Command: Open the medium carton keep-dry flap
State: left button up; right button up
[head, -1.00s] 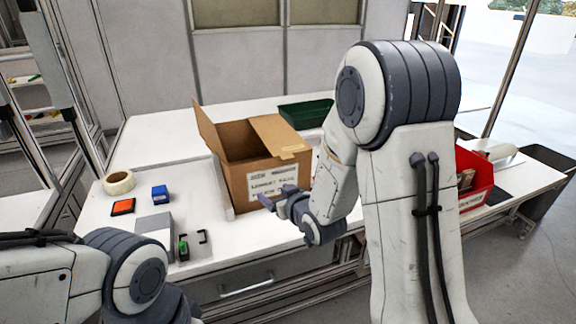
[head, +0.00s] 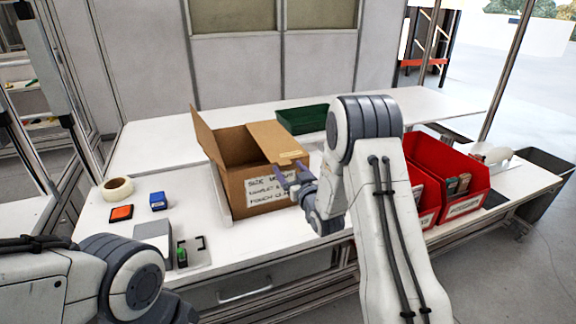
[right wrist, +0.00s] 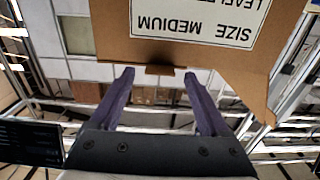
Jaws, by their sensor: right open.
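The medium carton (head: 237,185) is an open brown box on the white table, with a white printed label on its front face. One flap (head: 207,132) stands up and leans out at the left. Another flap (head: 277,141) slopes over the right part of the opening. My right gripper (head: 283,179) is open at the carton's front right, below that flap. In the right wrist view the label reads upside down, and a small brown tab (right wrist: 160,70) shows between my open purple fingertips (right wrist: 159,74). I cannot tell whether they touch it. My left gripper is outside the view.
A green tray (head: 303,119) stands behind the carton, and red bins (head: 445,178) stand to its right. A tape roll (head: 117,188), an orange-topped pad (head: 121,212), a blue block (head: 158,200) and a grey block (head: 152,238) lie to the left. The table behind is mostly clear.

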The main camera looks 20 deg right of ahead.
jog(key=shift+w, duration=0.7)
grip_shut()
dwell(1.0)
